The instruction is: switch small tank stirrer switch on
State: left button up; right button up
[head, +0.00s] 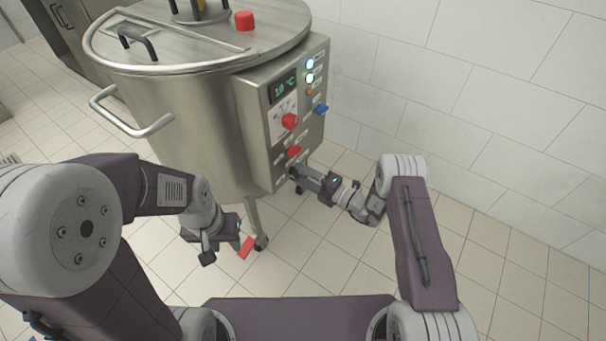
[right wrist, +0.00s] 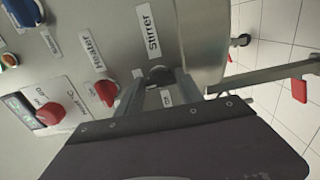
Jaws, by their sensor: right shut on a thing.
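The small tank (head: 190,120) is a steel vessel with a control panel (head: 262,128) on its right side. In the right wrist view, the stirrer switch (right wrist: 158,76) is a dark knob beside the label "Stirrer" (right wrist: 148,34). My right gripper (head: 295,172) is at the lower part of the panel, its fingers shut on the stirrer switch, which they partly hide. In the right wrist view the fingertips (right wrist: 160,84) are around the knob. My left gripper (head: 226,238) hangs below and left of the panel, away from it; its jaw opening is unclear.
A red heater knob (right wrist: 106,92) and a red temperature knob (right wrist: 50,113) sit close to the stirrer switch. A white tiled wall (head: 480,100) stands behind.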

jog(key=shift+f, duration=0.1)
jog(key=o, duration=1.4)
jog(key=p+v, duration=0.2)
jog(key=v, duration=0.7)
jog(key=shift+p, duration=0.4)
